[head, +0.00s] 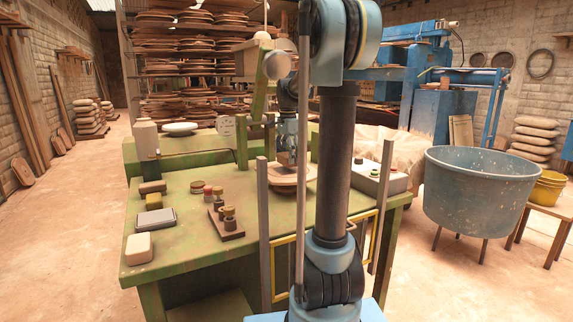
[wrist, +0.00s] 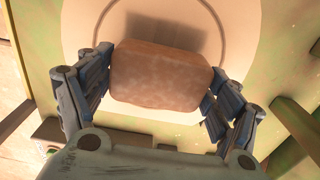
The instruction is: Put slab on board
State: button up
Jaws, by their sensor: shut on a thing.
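A brown clay slab (wrist: 160,75) is held between the fingers of my gripper (wrist: 160,88), one finger on each side of it. Below it is a round, cream board (wrist: 85,25) with a darker ring line, and the slab's shadow falls on it. The slab covers the near middle of the board. In the head view my gripper (head: 287,157) points down over the board (head: 293,178), which lies on the green table. The slab is too small there to make out clearly, and my arm hides part of the area. I cannot tell how large the gap to the board is.
The green table (head: 185,240) also carries a white block (head: 139,249), a grey tray (head: 156,220), a brown block with small weights (head: 226,222) and a grey control box (head: 380,178). Upright posts (head: 264,235) stand at the table's front. A blue tub (head: 478,190) stands right.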

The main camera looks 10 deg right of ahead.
jog(key=shift+f, duration=1.25)
jog(key=o, duration=1.3)
notch_tip(320, 180, up, 12)
jog(key=shift+r, duration=0.1)
jog(key=shift+s, duration=0.1)
